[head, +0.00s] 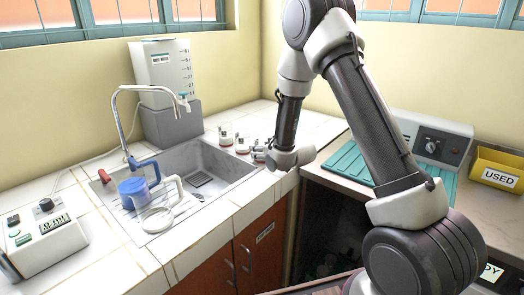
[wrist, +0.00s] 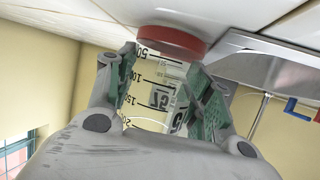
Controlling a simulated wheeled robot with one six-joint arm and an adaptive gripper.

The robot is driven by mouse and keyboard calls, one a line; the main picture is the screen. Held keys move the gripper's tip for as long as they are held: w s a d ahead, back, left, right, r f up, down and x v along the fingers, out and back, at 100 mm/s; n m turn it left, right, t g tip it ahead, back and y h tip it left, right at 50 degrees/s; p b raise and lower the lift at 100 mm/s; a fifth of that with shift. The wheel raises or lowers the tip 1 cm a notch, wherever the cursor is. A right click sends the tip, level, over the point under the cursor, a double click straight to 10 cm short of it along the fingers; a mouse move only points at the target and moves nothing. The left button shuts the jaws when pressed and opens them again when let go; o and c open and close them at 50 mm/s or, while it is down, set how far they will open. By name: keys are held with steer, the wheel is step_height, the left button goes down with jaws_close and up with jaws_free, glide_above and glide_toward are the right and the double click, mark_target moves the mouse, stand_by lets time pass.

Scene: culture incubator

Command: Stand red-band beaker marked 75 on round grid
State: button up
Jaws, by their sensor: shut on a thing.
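My gripper (wrist: 160,85) is shut on a clear beaker (wrist: 152,62) with a red band (wrist: 170,42) at its base and black graduation marks. Its label is partly hidden and the number is hard to read. The red base is close to the white tiled counter; I cannot tell if it touches. In the head view my gripper (head: 262,155) is low at the counter by the right side of the sink, and the held beaker is hard to make out there.
Small beakers (head: 226,135) stand behind the sink's right side, close to my gripper. The sink (head: 235,170) has a tap (head: 125,110) and a blue jug (head: 135,192) at its left. A control box (head: 42,235) stands at front left. A yellow bin (head: 497,172) is far right.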

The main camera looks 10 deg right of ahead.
steer(key=o, duration=1.1)
steer(key=shift+f, duration=0.1)
steer(key=shift+s+r, duration=0.15)
steer(key=shift+r, duration=0.1)
steer(key=v, duration=1.1)
steer(key=shift+s+d+r, duration=0.1)
steer(key=shift+s+r, duration=0.05)
steer(key=shift+s, duration=0.2)
steer(key=s+d+r+m+g+h, duration=0.2)
steer(key=s+d+r+g+h, duration=0.2)
steer(key=s+d+r, duration=0.7)
steer(key=s+r+g, duration=0.2)
steer(key=s+r, duration=0.1)
steer(key=s, duration=0.8)
steer(key=s+r+m+g, duration=0.1)
steer(key=s+r+g, duration=0.1)
steer(key=s, duration=0.9)
steer(key=shift+s+d+r+m+g, duration=0.3)
steer(key=shift+r, duration=0.55)
